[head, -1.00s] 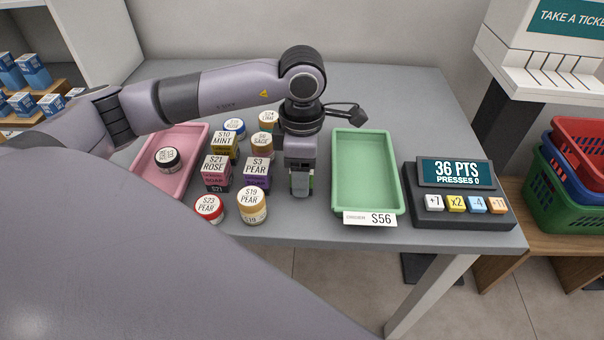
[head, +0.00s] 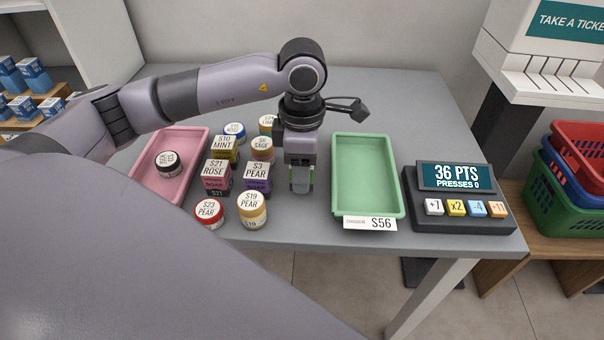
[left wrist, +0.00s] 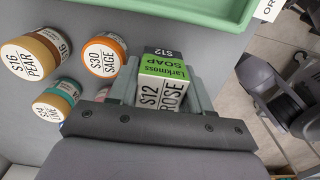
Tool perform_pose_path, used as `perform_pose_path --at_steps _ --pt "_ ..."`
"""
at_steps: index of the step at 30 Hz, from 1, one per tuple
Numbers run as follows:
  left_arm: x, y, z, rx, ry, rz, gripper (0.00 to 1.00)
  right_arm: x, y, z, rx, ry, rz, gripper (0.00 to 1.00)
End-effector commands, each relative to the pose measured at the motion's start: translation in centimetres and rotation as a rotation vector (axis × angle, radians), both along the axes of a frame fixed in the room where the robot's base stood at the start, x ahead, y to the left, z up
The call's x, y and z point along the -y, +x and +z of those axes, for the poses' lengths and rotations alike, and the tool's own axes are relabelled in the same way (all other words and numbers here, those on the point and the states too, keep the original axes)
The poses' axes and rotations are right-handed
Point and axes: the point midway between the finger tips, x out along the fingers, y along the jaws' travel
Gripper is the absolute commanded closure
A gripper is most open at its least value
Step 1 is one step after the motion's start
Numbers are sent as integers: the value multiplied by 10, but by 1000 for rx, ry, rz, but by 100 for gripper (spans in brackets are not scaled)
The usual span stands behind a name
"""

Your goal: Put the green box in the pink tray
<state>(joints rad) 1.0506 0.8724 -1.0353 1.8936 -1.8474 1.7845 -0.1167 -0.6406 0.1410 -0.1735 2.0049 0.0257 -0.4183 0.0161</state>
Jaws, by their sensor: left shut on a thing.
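My left gripper (head: 301,186) is shut on the green box, between the jar group and the green tray. In the left wrist view the green box (left wrist: 165,70) shows between the two fingers, with "Larkmoss SOAP" on its green face and "S12 ROSE" on its white face. In the head view the fingers hide most of it. The pink tray (head: 188,140) lies on the left of the counter, partly behind my left arm. A dark jar with a white label (head: 168,162) stands in it. My right gripper is not in view.
Several jars and boxes stand between the pink tray and my gripper, including the S3 Pear box (head: 257,178) and S19 Pear jar (head: 252,210). The empty green tray (head: 367,185) is right of the gripper. A points display (head: 456,176) with buttons stands farther right.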

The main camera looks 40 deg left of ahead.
Motion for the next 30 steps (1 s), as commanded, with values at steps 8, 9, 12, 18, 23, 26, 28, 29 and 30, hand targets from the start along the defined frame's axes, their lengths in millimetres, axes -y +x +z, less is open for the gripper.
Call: perform_pose_path --at_steps 8,9,12,18,23,26,28,29,30 --pt "0 1 79 10 -2 -1 88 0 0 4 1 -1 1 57" --pt "1 1 92 9 -3 -2 88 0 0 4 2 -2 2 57" --pt "0 1 122 8 -1 -2 88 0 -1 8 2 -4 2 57" --pt "0 0 157 5 0 0 88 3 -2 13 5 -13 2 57" --pt "0 0 172 3 -1 0 88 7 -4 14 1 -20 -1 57" --pt "0 0 176 1 -2 -1 88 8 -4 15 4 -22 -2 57" --pt "0 0 178 1 -2 0 88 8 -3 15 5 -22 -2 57" --pt "0 0 178 1 -2 0 88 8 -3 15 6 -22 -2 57" --pt "0 0 178 1 -2 -1 88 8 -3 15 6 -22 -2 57"
